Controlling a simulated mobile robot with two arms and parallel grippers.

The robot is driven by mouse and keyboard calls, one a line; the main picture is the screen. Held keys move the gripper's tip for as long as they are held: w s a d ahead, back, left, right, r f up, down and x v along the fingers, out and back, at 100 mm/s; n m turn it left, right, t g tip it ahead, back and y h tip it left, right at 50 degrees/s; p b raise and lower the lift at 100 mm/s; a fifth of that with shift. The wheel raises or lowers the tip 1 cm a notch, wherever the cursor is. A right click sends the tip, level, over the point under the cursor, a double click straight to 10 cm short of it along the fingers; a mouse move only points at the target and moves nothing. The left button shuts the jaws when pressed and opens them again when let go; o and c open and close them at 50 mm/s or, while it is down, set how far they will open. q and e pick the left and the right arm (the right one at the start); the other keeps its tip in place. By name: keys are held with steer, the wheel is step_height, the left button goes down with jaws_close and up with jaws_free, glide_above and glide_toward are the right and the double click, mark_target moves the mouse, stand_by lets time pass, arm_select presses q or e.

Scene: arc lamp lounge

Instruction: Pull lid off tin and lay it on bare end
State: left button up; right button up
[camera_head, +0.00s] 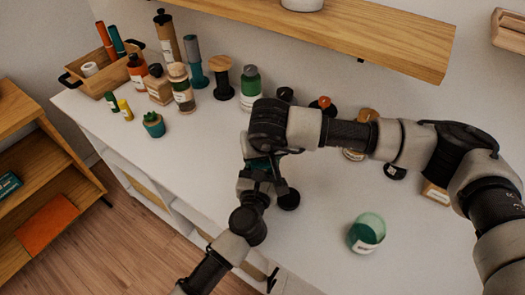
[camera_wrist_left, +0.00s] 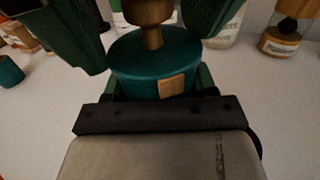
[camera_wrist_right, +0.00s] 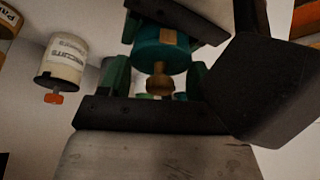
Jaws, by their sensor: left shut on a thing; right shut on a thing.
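The teal tin (camera_wrist_left: 150,62) has a square wooden patch on its side and a wooden knob (camera_wrist_left: 148,30) on its lid. My left gripper (camera_head: 260,180) is shut on the tin's body. My right gripper (camera_head: 266,153) reaches in from the right and is shut on the lid, with its fingers on both sides of the knob, which also shows in the right wrist view (camera_wrist_right: 160,84). In the head view the tin (camera_head: 263,164) is mostly hidden between the grippers, above the white counter. The lid appears seated on the tin; the seam is hard to make out.
The white counter (camera_head: 195,150) is clear at left of the grippers. Bottles, jars and a wooden caddy (camera_head: 97,80) line the back. A wooden shelf (camera_head: 350,35) hangs above. My right arm hides several jars behind.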

steer(key=shift+r, duration=0.15)
steer(key=shift+r, duration=0.95)
steer(key=shift+r, duration=2)
arm_select(q)
steer(key=o, duration=1.4)
steer(key=shift+c, duration=0.2)
steer(key=shift+s, duration=0.1)
